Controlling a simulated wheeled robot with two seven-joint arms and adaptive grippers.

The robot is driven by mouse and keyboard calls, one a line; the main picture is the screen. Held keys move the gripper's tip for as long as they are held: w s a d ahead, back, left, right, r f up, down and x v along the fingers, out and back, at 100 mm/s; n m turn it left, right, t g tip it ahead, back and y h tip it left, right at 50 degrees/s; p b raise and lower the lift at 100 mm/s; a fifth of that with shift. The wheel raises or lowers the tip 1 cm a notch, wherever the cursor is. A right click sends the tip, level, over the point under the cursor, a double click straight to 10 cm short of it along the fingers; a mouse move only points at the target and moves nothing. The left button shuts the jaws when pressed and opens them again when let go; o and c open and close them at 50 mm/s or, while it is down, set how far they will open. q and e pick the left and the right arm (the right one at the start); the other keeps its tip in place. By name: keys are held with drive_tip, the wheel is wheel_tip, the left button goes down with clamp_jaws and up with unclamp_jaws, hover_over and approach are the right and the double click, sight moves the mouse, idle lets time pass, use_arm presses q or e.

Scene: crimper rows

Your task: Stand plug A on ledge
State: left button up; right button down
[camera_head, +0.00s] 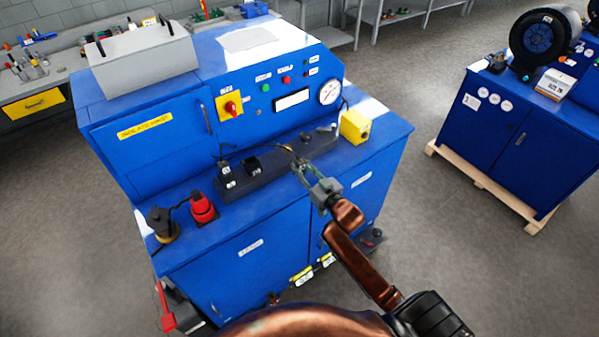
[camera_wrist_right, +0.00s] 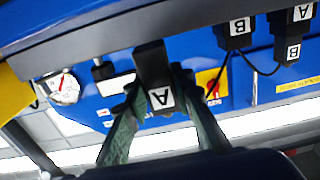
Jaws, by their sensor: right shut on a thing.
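My right gripper (camera_head: 299,168) is over the dark ledge (camera_head: 268,178) on the front of the blue machine. In the right wrist view its two green-grey fingers are shut on plug A (camera_wrist_right: 152,66), a dark block with a white "A" label that appears inverted there. The plug's top end overlaps the dark ledge (camera_wrist_right: 95,48) in that view; I cannot tell whether they touch. In the head view plug A is small and mostly hidden by the fingers. Other dark plugs with white labels stand on the ledge's left part (camera_head: 227,178). My left gripper is out of view.
A yellow block (camera_head: 354,126) stands at the ledge's right end. A red knob-like part (camera_head: 202,208) and a dark round part (camera_head: 161,225) stand at the left front. A thin black cable runs behind the labelled plugs. A gauge (camera_head: 330,91) is on the panel behind.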

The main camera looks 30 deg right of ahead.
drive_tip(key=shift+w+f, duration=0.2)
drive_tip(key=shift+f, duration=1.6)
drive_tip(key=shift+f, duration=0.15)
drive_tip(key=c, duration=1.7)
unclamp_jaws()
